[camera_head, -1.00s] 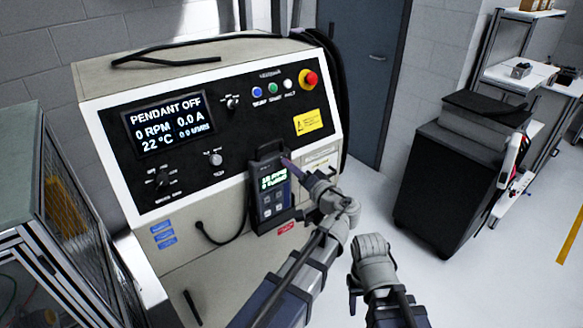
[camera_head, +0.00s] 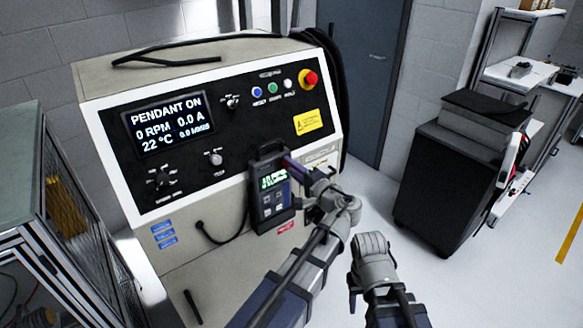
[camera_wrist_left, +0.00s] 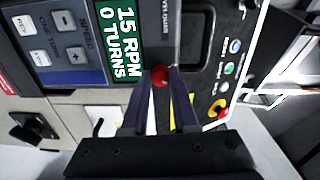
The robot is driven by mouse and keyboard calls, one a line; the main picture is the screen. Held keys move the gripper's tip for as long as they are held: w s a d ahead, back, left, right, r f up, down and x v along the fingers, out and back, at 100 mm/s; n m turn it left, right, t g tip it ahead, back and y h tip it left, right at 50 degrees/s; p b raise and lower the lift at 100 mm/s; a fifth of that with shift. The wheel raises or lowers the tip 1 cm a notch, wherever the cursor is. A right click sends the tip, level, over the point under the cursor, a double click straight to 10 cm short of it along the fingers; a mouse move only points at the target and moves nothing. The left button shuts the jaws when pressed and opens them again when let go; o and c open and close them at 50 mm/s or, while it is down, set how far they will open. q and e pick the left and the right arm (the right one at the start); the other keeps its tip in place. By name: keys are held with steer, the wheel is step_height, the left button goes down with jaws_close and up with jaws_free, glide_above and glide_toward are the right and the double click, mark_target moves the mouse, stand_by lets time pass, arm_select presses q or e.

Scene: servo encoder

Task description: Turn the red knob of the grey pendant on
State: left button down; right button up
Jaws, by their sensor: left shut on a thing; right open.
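The grey pendant (camera_head: 269,216) hangs on the front of a cream control cabinet. Its green screen (camera_wrist_left: 122,35) reads 15 RPM and 0 TURNS in the left wrist view. The red knob (camera_wrist_left: 160,76) sits beside that screen, between the fingertips of my left gripper (camera_wrist_left: 161,82). The gripper is shut on the knob. In the head view my left gripper (camera_head: 290,163) reaches the pendant's upper right, and the knob is hidden there. My right gripper (camera_head: 371,250) is open and empty, in front of the cabinet and apart from it. The cabinet display (camera_head: 168,124) reads PENDANT ON.
The cabinet panel has several small knobs and coloured buttons, and a red emergency button (camera_head: 308,78). A black cable loops beside the pendant. A framed cage (camera_head: 50,200) stands at left. A dark cart (camera_head: 440,185) stands at right, with clear floor before it.

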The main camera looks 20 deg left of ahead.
stand_by(0.3)
arm_select(q)
steer(key=c, duration=0.7)
jaws_free()
